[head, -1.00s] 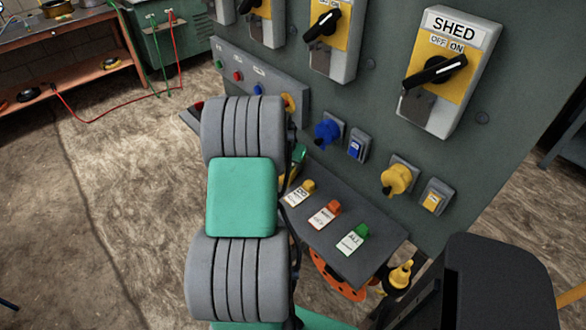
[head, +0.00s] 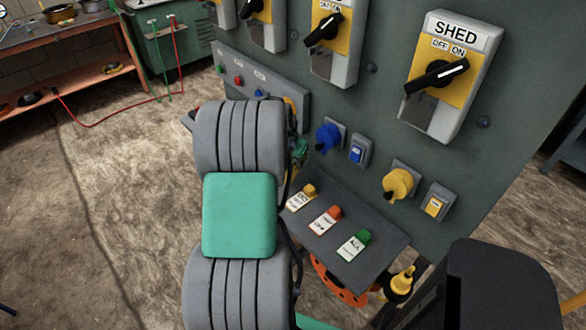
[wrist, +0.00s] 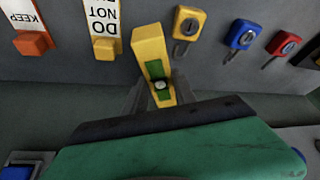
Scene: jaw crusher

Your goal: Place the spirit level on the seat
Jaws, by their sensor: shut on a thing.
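In the wrist view my gripper (wrist: 160,92) is shut on the spirit level (wrist: 150,58), a yellow block with a green window and a small round vial. The level points away from the gripper toward a dark grey panel. The green and black body of my gripper fills the bottom of that view. I cannot pick out the seat with certainty; a black rounded form stands at the lower right of the head view.
A tall grey-green panel carries switch boxes, one marked SHED (head: 445,75). Below are a blue knob (head: 328,137), a yellow knob (head: 397,184) and a dark sloping shelf (head: 378,262) with several tags. A workbench (head: 60,35) stands at the back left. Bare floor lies to the left.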

